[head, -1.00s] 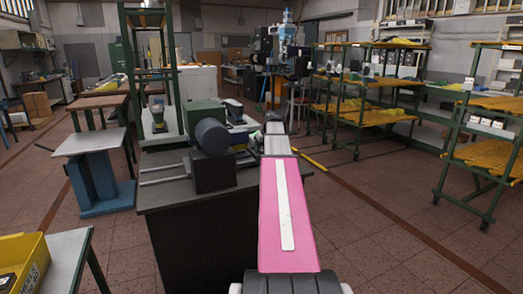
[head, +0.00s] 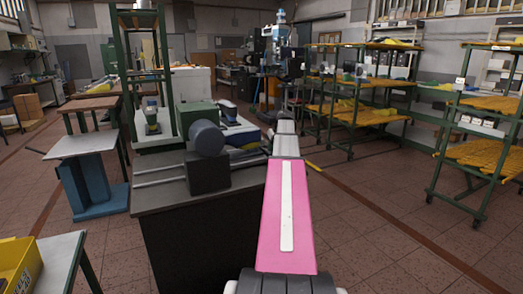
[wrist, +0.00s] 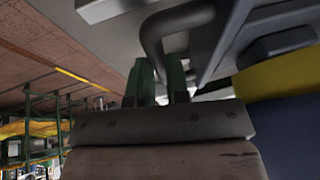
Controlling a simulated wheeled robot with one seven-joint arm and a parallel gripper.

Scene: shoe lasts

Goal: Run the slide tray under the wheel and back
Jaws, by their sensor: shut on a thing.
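In the wrist view my gripper (wrist: 161,78) has its two green-padded fingers close together, shut on a dark bent handle (wrist: 150,42). The handle joins grey metal parts above it; I take these for the slide tray, but cannot make out its outline. In the head view my pink arm reaches forward along the right side of the machine bench and hides the fingers and handle. A dark round drum (head: 207,138), perhaps the wheel or its motor, sits above a black block (head: 208,173) beside a green housing (head: 194,115). Two slide rails (head: 160,176) extend left from the block.
The dark bench (head: 205,235) carries the machine. A yellow bin (head: 20,262) stands on a table at the lower left, with a blue-legged table (head: 85,147) beyond. Racks with yellow shelves (head: 485,155) stand at right. The floor between arm and racks is clear.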

